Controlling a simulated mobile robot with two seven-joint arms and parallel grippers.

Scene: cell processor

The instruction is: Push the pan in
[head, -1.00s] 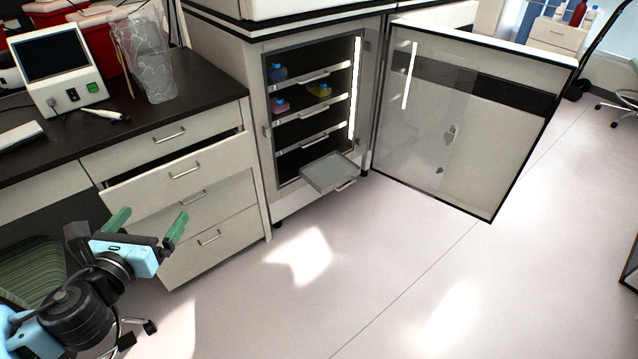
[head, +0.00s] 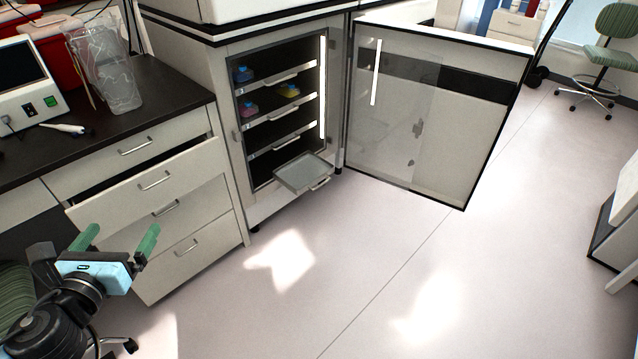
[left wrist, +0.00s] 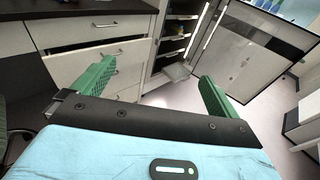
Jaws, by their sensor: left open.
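The pan (head: 304,172) is a flat grey tray sticking out of the lowest level of the open incubator cabinet (head: 241,149). A small handle shows on its front edge. The pan also shows in the left wrist view (left wrist: 177,72), beyond and between my fingers. My left gripper (head: 119,236), with green fingers, is open and empty at the lower left of the head view. It is well apart from the pan, in front of the drawers. My right gripper is not in view.
The glass cabinet door (head: 432,125) stands wide open to the right. Left of the cabinet, one drawer (head: 150,183) of the bench is pulled partly out, near my left gripper. Shelves above hold coloured flasks (head: 289,90). The floor (head: 370,270) in front is clear.

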